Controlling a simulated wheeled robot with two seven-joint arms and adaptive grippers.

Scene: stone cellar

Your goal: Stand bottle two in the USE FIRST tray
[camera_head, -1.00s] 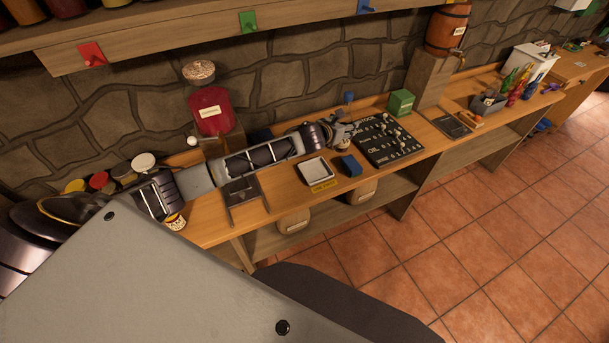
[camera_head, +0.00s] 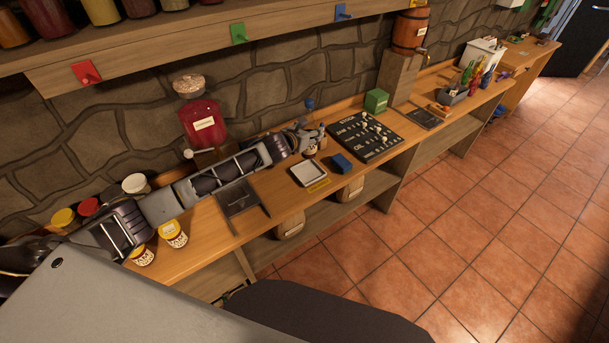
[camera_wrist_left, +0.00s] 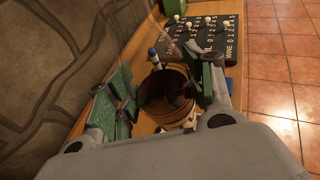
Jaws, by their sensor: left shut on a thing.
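My left gripper (camera_head: 313,137) is at the back of the wooden counter, left of the black board. It is shut on a dark brown glassy bottle with a pale label, seen between the fingers in the left wrist view (camera_wrist_left: 168,90). The fingers mostly hide the bottle in the head view, and I cannot read its number. A shallow tray (camera_head: 294,176) with a pale inside and a yellow front label (camera_head: 318,186), too small to read, lies in front of the gripper. The tray looks empty. My right gripper is not in view.
A blue block (camera_head: 341,163) sits right of the tray. The black board (camera_head: 368,150) with pale pegs lies beyond it, with a green box (camera_head: 376,101) behind. A dark stand (camera_head: 238,198) is left of the tray. Yellow-lidded jars (camera_head: 173,234) stand near the left front edge.

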